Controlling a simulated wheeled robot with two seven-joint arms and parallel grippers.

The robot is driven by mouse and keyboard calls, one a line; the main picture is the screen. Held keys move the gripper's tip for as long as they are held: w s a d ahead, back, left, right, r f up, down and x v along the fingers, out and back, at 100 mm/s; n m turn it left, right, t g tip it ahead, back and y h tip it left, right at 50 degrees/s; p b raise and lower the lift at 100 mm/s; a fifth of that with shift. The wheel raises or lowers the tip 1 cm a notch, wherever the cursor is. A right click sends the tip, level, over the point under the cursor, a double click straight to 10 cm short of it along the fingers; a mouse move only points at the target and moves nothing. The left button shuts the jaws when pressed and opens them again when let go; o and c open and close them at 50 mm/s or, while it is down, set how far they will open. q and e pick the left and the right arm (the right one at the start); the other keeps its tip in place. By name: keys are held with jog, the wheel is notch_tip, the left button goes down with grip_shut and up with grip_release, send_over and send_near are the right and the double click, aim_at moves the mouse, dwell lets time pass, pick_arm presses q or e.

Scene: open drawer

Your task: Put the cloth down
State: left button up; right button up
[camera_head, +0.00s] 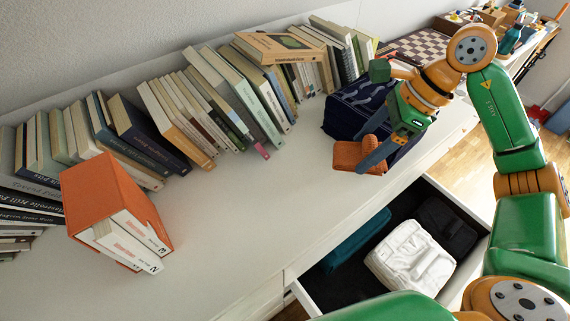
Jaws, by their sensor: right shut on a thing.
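An orange-brown folded cloth (347,157) is at the front of the white cabinet top, above the open drawer. My right gripper (368,152) reaches in from the right and is shut on the cloth's right part, its fingers hiding some of it. The cloth looks low over or touching the top; I cannot tell which. A dark blue patterned folded item (345,113) lies just behind it, partly hidden by my gripper. My left gripper is out of view.
The open drawer (465,210) holds white (408,258), black (445,228) and teal (350,243) folded cloths. A row of books (215,100) lines the wall. An orange book box (108,195) stands at left. The middle of the white top (245,210) is clear.

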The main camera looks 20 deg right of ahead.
jog(key=w+a+f+p, duration=0.1)
jog(key=w+a+f, duration=0.1)
jog(key=a+f, duration=0.1)
jog(key=w+a+f+p, duration=0.1)
jog(key=a+f, duration=0.2)
jog(key=a, duration=0.1)
jog(key=w+a+f+p, duration=0.1)
jog(key=w+a+f, duration=0.1)
jog(key=a+f, duration=0.1)
jog(key=shift+w+a+f, duration=0.1)
jog(key=shift+w+a, duration=0.1)
jog(key=shift+a, duration=0.25)
jog(key=shift+w+a+f, duration=0.1)
jog(key=shift+w+a, duration=0.05)
jog(key=shift+a, duration=0.25)
notch_tip(320, 180, down, 3)
jog(key=shift+s, duration=0.1)
jog(key=shift+f, duration=0.1)
